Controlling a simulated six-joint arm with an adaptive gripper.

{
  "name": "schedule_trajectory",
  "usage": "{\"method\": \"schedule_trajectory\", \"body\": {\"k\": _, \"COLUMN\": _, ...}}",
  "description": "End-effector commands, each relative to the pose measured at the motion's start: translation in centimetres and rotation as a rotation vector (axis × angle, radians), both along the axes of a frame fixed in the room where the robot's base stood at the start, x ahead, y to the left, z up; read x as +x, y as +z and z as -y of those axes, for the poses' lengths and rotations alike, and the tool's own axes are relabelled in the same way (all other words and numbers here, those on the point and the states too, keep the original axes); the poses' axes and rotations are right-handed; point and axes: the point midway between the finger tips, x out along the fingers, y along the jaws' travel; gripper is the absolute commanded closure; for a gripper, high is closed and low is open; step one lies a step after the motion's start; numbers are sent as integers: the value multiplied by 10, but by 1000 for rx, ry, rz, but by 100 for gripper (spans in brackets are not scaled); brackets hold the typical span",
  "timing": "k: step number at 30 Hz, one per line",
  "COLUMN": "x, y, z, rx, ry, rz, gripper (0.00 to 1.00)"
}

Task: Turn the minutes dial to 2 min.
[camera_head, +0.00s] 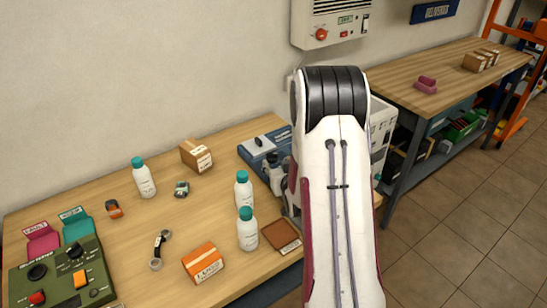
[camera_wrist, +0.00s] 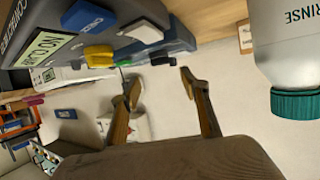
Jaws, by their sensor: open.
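No dial in view is readable as the minutes dial. A green control box (camera_head: 62,275) at the lower left of the bench carries black knobs (camera_head: 75,251), an orange switch (camera_head: 80,279) and a red knob (camera_head: 37,297). Its markings are too small to read. A wall unit (camera_head: 330,22) at the top has a red knob (camera_head: 321,34) and a small display. My gripper (camera_wrist: 160,80) is open and empty in the wrist view, its two fingers well apart. In the head view, my arm largely hides the gripper, near the blue-grey device (camera_head: 253,151).
Teal-capped white bottles (camera_head: 143,178) (camera_head: 243,190) (camera_head: 247,230) stand on the bench. One bottle (camera_wrist: 290,45) is close in the wrist view. A second bench (camera_head: 430,75) stands to the right.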

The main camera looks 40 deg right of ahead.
Motion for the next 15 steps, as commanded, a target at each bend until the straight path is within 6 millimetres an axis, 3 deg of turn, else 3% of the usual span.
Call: {"method": "schedule_trajectory", "body": {"k": 15, "x": 25, "y": -11, "z": 10, "rx": 0, "ry": 1, "rz": -1, "gripper": 55}}
